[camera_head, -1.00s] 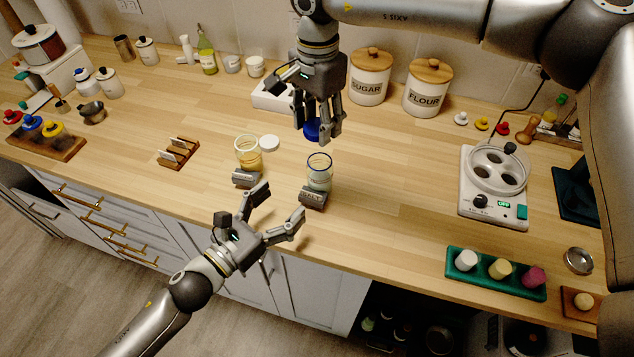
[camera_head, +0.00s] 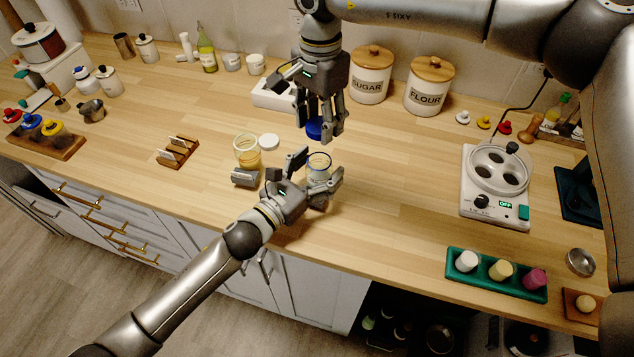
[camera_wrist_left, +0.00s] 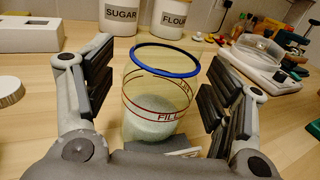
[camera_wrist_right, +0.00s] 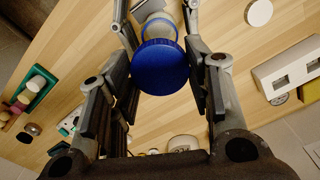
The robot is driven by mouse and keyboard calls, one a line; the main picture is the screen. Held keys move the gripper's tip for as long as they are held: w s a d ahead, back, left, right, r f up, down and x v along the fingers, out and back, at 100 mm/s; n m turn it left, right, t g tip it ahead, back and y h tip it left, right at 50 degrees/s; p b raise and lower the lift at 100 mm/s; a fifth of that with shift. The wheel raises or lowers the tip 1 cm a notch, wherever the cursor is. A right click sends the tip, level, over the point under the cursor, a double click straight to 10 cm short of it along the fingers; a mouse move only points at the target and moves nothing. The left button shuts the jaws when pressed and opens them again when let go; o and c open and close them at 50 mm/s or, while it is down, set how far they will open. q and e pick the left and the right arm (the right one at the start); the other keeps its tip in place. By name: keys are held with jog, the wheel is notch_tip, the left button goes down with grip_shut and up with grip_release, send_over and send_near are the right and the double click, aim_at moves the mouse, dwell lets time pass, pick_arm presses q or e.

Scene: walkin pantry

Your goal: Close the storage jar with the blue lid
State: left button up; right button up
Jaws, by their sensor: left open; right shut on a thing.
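The storage jar (camera_wrist_left: 160,105) is clear glass with a blue rim ring, a red fill line and pale grains inside. It stands upright and uncovered on the counter; in the head view its top (camera_head: 319,162) shows between my left fingers. My left gripper (camera_head: 316,176) is open, its fingers on either side of the jar, with gaps at both sides in the left wrist view. My right gripper (camera_head: 323,136) is shut on the blue lid (camera_wrist_right: 160,67), holding it above the jar. The blue lid also shows in the head view (camera_head: 315,128).
Sugar (camera_head: 369,78) and flour (camera_head: 428,90) canisters stand behind. Counter between is clear.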

jog(key=shift+s+a, duration=0.1)
pick_arm(q)
jog(key=c, duration=1.5)
jog(key=shift+c, duration=0.2)
pick_arm(e)
send_over(319, 149)
jog(key=s, duration=0.2)
jog(key=shift+f, duration=2.5)
jog(key=shift+f, duration=0.9)
jog(key=shift+f, duration=0.5)
